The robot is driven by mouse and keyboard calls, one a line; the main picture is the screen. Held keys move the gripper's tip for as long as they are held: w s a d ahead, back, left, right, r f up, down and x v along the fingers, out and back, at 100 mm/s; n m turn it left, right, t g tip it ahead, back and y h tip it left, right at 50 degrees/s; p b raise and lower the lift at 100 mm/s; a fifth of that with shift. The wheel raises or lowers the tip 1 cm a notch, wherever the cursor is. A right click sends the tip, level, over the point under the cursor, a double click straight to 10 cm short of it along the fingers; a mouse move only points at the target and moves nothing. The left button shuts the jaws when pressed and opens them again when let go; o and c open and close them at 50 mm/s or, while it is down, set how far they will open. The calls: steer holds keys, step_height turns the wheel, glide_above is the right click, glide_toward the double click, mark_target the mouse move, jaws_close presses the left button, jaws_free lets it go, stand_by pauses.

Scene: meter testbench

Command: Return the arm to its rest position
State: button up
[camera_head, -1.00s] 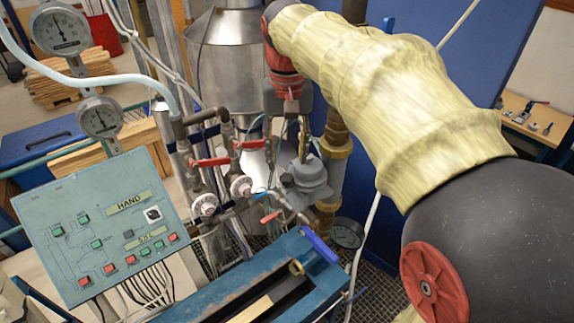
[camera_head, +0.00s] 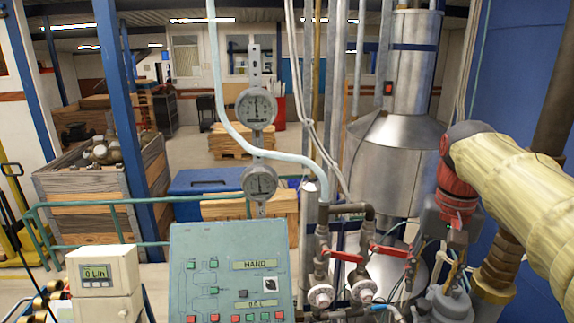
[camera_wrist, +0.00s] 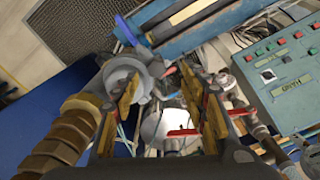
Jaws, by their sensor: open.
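My arm, in a pale yellow sleeve, enters the head view from the right edge. It slopes up and left to a dark elbow, then down through a red joint to my gripper (camera_head: 455,262), which points down among the pipes. The wrist view shows my gripper (camera_wrist: 163,88) with its two fingers apart and nothing held between them. A grey round fitting (camera_wrist: 120,78) lies beside the left finger there, and a brass-coloured ribbed pipe (camera_wrist: 62,135) is at lower left. Whether the fingers touch the fitting cannot be told.
Red-handled valves (camera_head: 345,256) and pipes stand left of my gripper. The control panel (camera_head: 228,275) is further left, under two dial gauges (camera_head: 256,107). A steel tank (camera_head: 395,160) stands behind, and a blue wall (camera_head: 520,90) closes the right side. A flow display (camera_head: 97,273) is at lower left.

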steer(key=s+a+f+n+t+b, duration=0.1)
steer(key=s+a+f+b, duration=0.3)
steer(key=f+b, duration=0.4)
steer(key=s+a+f+n+t+b, duration=0.2)
steer(key=f+b, duration=0.6)
steer(key=f, duration=0.8)
steer(key=s+a+f+n+t+b, duration=0.2)
steer(key=s+a+f+b, duration=0.4)
steer(key=f, duration=0.6)
steer(key=shift+a+f+b, duration=0.2)
steer(key=shift+f+b, duration=0.15)
steer(key=shift+b, duration=0.6)
